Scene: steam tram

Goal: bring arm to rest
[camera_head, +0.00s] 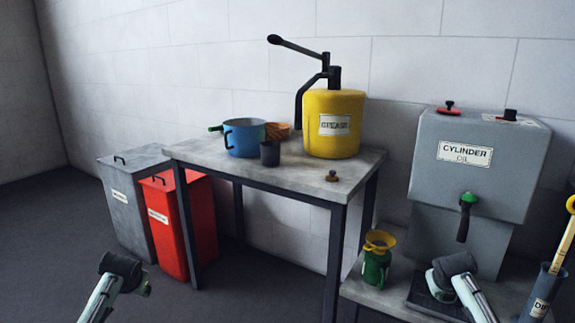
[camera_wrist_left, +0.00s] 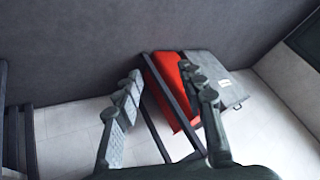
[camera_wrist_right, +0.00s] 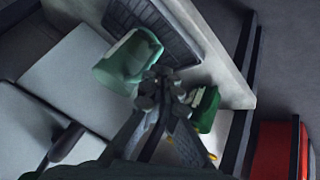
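My left gripper (camera_head: 143,288) is low in front of the bins, apart from everything. In the left wrist view its two fingers (camera_wrist_left: 163,98) are spread wide with nothing between them. My right arm comes in at the bottom right of the head view, in front of the oil tank's drip tray (camera_head: 437,305). In the right wrist view my right gripper's fingertips (camera_wrist_right: 160,85) meet, and I see nothing held between them. A pale green thing (camera_wrist_right: 125,65) lies just beyond them. I cannot tell what it is or whether they touch it.
A green can (camera_head: 376,268) with a yellow funnel stands left of my right arm. The grey cylinder oil tank (camera_head: 480,190) is behind that arm. The table (camera_head: 215,155) holds a blue pot (camera_head: 243,140) and a yellow grease pump (camera_head: 333,145). Red (camera_head: 180,225) and grey (camera_head: 130,205) bins stand left.

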